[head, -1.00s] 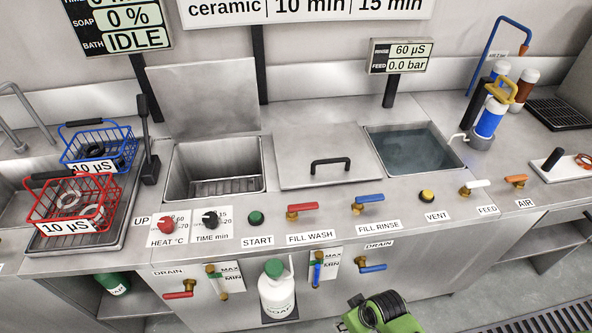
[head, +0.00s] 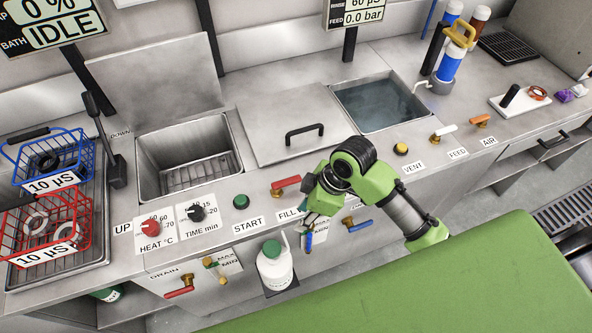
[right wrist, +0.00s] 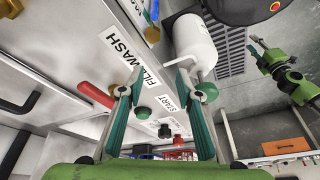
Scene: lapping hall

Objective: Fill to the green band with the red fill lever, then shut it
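The red fill lever (head: 287,182) is on the counter front by the FILL label, partly behind my right gripper. It also shows in the right wrist view (right wrist: 94,95), left of the fingers. The wash tank (head: 187,160) shows a bare rack and no visible water. Its level gauge (head: 212,264), with MAX and MIN marks and a green band, is on the front panel; its level is too small to read. My right gripper (right wrist: 160,80) is open and empty beside the FILL WASH label, apart from the lever. A green arm of mine (right wrist: 290,82) shows at right; its finger state is unclear.
The lidded middle tank (head: 292,133) and water-filled rinse tank (head: 385,108) stand to the right. Red (head: 45,235) and blue (head: 50,160) baskets are at left. A white soap bottle (head: 275,265) stands below the counter edge. A red drain lever (head: 181,292) is low on the front.

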